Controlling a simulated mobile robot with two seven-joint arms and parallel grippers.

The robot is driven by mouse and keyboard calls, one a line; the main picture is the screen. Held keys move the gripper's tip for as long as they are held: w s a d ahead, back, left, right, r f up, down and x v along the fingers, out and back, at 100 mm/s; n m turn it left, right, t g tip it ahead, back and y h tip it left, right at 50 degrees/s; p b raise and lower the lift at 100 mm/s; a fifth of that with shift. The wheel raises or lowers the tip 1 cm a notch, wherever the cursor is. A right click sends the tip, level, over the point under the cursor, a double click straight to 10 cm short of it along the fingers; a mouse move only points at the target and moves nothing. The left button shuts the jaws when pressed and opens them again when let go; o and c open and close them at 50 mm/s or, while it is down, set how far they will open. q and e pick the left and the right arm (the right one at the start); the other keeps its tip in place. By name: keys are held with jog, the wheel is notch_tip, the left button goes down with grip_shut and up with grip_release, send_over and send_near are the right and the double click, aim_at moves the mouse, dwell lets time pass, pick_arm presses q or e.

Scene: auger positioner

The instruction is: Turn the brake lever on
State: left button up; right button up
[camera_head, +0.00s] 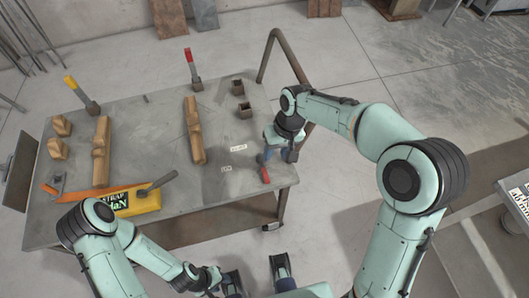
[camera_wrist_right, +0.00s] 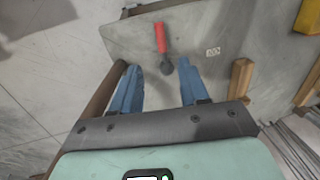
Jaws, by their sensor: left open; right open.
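A lever with a red handle (camera_head: 265,174) lies at the front right corner of the workbench. In the right wrist view its red handle (camera_wrist_right: 160,38) ends in a dark round base. My right gripper (camera_head: 279,155) is open and empty over the bench's right edge, just behind the handle. In the wrist view its blue fingers (camera_wrist_right: 158,91) are spread, with the lever's dark base between and beyond their tips, apart from both. My left gripper (camera_head: 256,274) is open and empty low in the head view, in front of the bench.
Small white labels (camera_head: 238,148) lie near the lever. The workbench (camera_head: 150,125) also holds wooden pieces (camera_head: 194,130), hammers (camera_head: 193,70), a yellow box (camera_head: 135,200) and dark square sockets (camera_head: 245,110). A bent metal tube frame (camera_head: 272,50) rises at the bench's right end.

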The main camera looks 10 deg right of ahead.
aim_at(266, 174)
jog(key=x, duration=0.4)
jog(key=b+x, duration=0.1)
jog(key=x, duration=0.7)
jog(key=shift+w+f, duration=0.2)
jog(key=shift+w, duration=0.05)
grip_shut()
